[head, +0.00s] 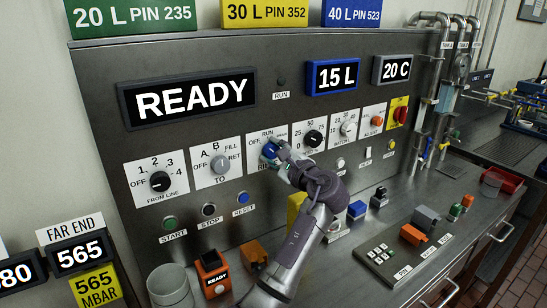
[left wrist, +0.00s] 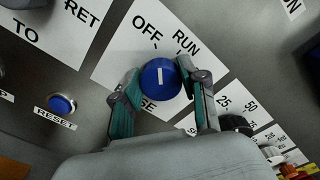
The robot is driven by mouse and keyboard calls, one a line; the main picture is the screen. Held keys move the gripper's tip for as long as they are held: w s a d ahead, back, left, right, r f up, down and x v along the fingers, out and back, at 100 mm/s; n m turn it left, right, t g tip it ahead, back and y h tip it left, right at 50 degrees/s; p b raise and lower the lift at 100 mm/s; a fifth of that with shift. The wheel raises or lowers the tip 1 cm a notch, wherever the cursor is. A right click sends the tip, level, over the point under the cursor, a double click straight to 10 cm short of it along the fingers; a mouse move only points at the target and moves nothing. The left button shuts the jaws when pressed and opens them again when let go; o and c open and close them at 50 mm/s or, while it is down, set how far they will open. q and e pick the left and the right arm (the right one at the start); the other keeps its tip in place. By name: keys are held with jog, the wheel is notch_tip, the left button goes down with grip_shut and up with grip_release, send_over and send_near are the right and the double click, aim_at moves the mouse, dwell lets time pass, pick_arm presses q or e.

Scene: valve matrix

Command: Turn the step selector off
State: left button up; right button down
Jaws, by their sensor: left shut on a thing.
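The step selector is a round blue knob (head: 269,150) on a white plate in the panel's selector row. It shows larger in the left wrist view (left wrist: 160,82), with OFF and RUN above it and another label partly hidden below. Its white pointer line aims up in that view, between OFF and RUN. I cannot tell exactly which mark it meets. My left gripper (head: 274,153) is shut on the knob, one finger on each side, as the left wrist view (left wrist: 163,92) also shows. My right gripper is not in view.
Other selectors flank it, such as the TO selector (head: 220,163) and a black dial (head: 314,139). The blue RESET button (head: 242,197) is below left. The display (head: 190,98) reads READY. Orange and grey boxes stand on the metal counter (head: 350,262) below.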

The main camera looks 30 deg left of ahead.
pick_arm(q)
jog(key=shift+f+n+b, duration=0.1)
jog(key=shift+n+b, duration=0.2)
jog(key=shift+n, duration=0.3)
jog(key=o, duration=1.1)
jog(key=shift+o, duration=0.2)
jog(key=v, duration=1.2)
jog(key=shift+d+f, duration=0.1)
jog(key=shift+d, duration=0.05)
